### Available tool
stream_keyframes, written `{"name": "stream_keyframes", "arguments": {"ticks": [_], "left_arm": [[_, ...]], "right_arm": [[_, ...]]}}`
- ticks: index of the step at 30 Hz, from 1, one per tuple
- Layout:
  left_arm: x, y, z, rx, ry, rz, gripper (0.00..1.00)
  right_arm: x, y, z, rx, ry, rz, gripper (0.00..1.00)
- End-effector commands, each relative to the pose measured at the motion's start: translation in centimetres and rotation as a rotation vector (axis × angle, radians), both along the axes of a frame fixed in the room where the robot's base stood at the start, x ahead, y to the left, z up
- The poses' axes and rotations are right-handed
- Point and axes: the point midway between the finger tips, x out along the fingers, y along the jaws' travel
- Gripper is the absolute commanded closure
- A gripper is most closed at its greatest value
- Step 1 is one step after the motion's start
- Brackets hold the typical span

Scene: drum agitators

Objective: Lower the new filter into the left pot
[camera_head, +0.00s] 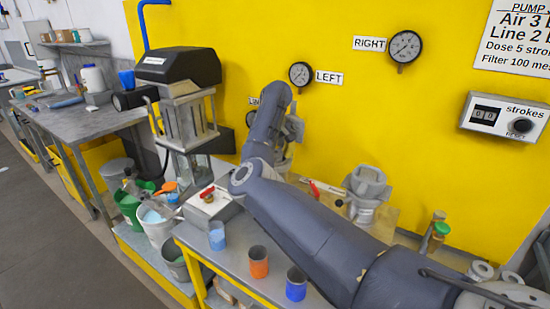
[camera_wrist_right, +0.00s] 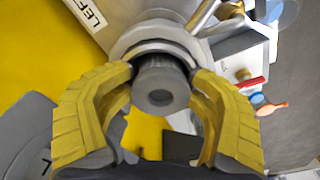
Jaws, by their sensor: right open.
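A grey cylindrical filter (camera_wrist_right: 160,88) with a darker ribbed side shows in the right wrist view. Its far end is inside the round collar of the left pot (camera_wrist_right: 150,36), below the LEFT label, and its near end sticks out. My right gripper (camera_wrist_right: 165,78) is open, with one yellow finger on either side of the filter; whether either finger touches it I cannot tell. In the head view my right arm reaches from the lower right and hides most of the left pot, with the right gripper (camera_head: 294,128) partly hidden. My left gripper is not in view.
The right pot (camera_head: 368,187) stands to the right of my arm. A blue cup (camera_head: 296,284), an orange cup (camera_head: 258,262) and a light-blue cup (camera_head: 217,236) stand on the front bench. A box with a red handle (camera_head: 208,194) is left of my arm.

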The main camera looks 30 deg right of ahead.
Motion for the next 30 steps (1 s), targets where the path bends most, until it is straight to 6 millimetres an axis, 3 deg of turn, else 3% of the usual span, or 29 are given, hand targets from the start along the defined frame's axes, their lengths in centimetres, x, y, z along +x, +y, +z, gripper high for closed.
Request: {"name": "stream_keyframes", "arguments": {"ticks": [1,5,18,24,30], "left_arm": [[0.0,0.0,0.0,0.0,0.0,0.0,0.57],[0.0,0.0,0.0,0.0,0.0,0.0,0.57],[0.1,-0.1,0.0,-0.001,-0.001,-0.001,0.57],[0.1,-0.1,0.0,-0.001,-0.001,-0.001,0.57],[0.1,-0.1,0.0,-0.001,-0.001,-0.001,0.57]], "right_arm": [[-0.5,0.3,-1.8,0.015,0.027,0.005,0.18],[-0.5,0.3,-0.6,0.014,0.024,0.005,0.18],[-0.7,0.4,7.9,0.001,0.002,0.001,0.17],[-0.9,0.5,10.5,-0.001,-0.001,0.002,0.17],[-0.9,0.5,12.0,-0.002,-0.003,0.001,0.17]]}}
